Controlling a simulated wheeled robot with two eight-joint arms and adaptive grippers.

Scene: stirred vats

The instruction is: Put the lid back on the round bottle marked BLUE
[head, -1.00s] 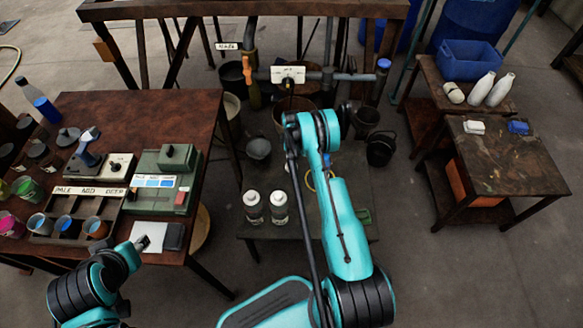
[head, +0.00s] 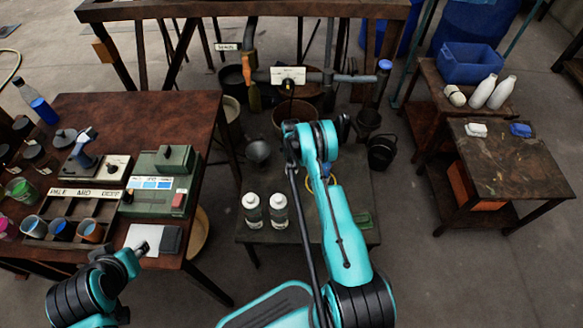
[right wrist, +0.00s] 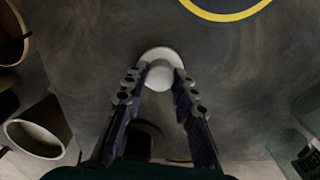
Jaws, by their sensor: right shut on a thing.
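My right gripper (right wrist: 160,76) is shut on a round white lid-like thing (right wrist: 160,66) above a dark surface. In the head view the right gripper is hidden behind its own arm. My left gripper (head: 138,248) is near the front edge of the left table; its finger state is too small to tell.
The low table (head: 262,236) also bears a yellow ring, partly hidden by my right arm. The left table (head: 120,104) holds a green box (head: 160,180), cups in a rack and a blue bottle (head: 44,110). At right, white bottles (head: 489,90) stand beside a blue bin (head: 470,62).

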